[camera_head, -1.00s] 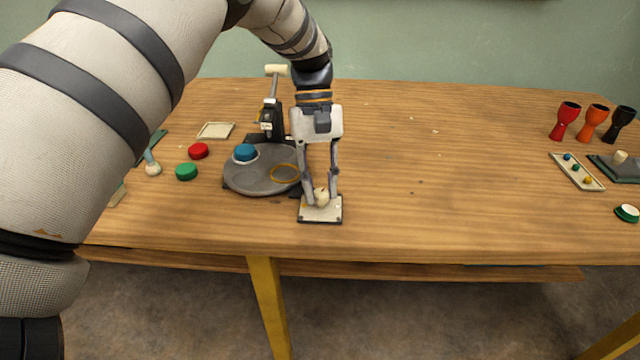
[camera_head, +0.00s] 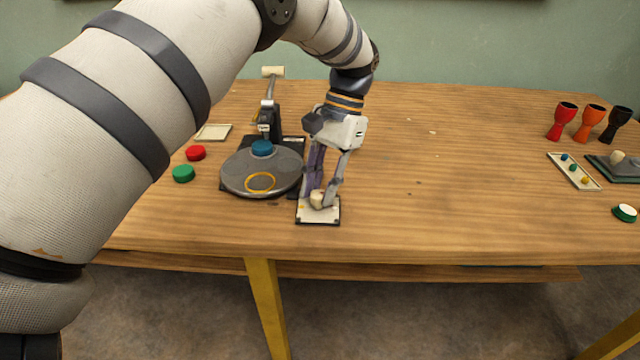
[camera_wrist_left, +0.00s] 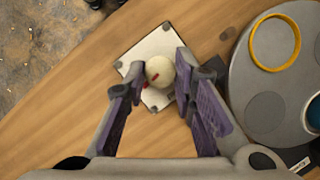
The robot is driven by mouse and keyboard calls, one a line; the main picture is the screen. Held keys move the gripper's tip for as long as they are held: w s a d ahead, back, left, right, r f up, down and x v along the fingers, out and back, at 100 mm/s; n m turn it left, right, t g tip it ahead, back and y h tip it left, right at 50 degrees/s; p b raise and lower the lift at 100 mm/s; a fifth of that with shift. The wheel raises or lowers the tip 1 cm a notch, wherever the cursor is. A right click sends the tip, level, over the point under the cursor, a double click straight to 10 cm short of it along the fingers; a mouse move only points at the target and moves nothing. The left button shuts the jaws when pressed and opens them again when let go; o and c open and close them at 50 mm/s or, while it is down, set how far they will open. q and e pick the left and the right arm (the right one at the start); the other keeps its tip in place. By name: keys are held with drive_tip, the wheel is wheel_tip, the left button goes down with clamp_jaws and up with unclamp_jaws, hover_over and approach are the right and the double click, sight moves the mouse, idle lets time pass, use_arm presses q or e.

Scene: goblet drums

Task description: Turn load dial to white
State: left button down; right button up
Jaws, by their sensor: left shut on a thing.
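The load dial is a cream knob (camera_head: 316,199) on a small white square plate (camera_head: 319,216) near the table's front edge. My left gripper (camera_head: 321,201) points down with its fingers on both sides of the knob, shut on it. In the left wrist view the knob (camera_wrist_left: 159,71) sits between the fingertips and shows red marks on top; the plate (camera_wrist_left: 148,47) lies around it. Beside it, a round grey turntable (camera_head: 235,178) carries a blue puck (camera_head: 262,148) at the back and a yellow ring (camera_head: 260,183) at the front. My right gripper is not in view.
A black press with a cream-topped lever (camera_head: 273,72) stands behind the turntable. Red (camera_head: 196,153) and green (camera_head: 183,174) pucks lie left of it. Goblet drums (camera_head: 565,121) and a tray of small coloured knobs (camera_head: 574,171) stand at the right. The table's middle is clear.

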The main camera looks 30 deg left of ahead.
use_arm(q)
drive_tip(key=shift+d+m+y, duration=0.1)
drive_tip(key=shift+m+y, duration=0.2)
drive_tip(key=shift+m, duration=0.4)
drive_tip(key=c, duration=1.3)
unclamp_jaws()
drive_tip(key=shift+c, duration=0.2)
drive_tip(key=v, duration=0.7)
drive_tip(key=shift+r, duration=0.25)
